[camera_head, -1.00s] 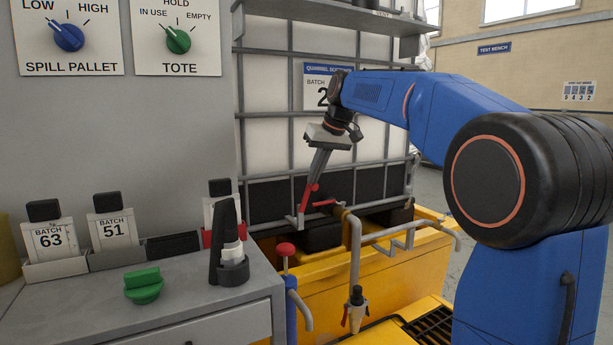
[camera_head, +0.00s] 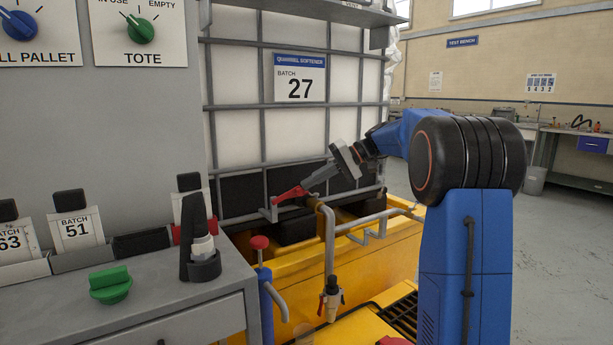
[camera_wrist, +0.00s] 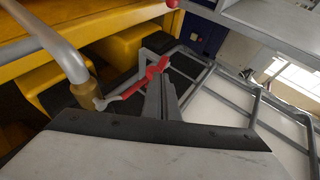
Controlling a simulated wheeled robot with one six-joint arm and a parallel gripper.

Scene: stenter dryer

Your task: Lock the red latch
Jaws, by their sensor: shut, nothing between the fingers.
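The red latch (camera_head: 288,194) is a slim red lever at the front of the caged white tote, above the yellow pallet. It lies close to level in the head view. In the wrist view the red latch (camera_wrist: 152,72) runs slantwise beside the gripper fingers, near a brass pipe fitting. My gripper (camera_head: 307,184) is shut and empty, with its tips at the right end of the red latch. In the wrist view my gripper (camera_wrist: 161,88) overlaps the latch, partly hiding it. I cannot tell whether they touch.
A bent grey pipe (camera_head: 329,245) with a brass elbow stands just below the latch. The tote's cage bars (camera_head: 264,140) are close behind. A red-topped blue post (camera_head: 262,275) and the grey cabinet (camera_head: 170,311) are at the left. Open floor (camera_head: 560,250) lies at the right.

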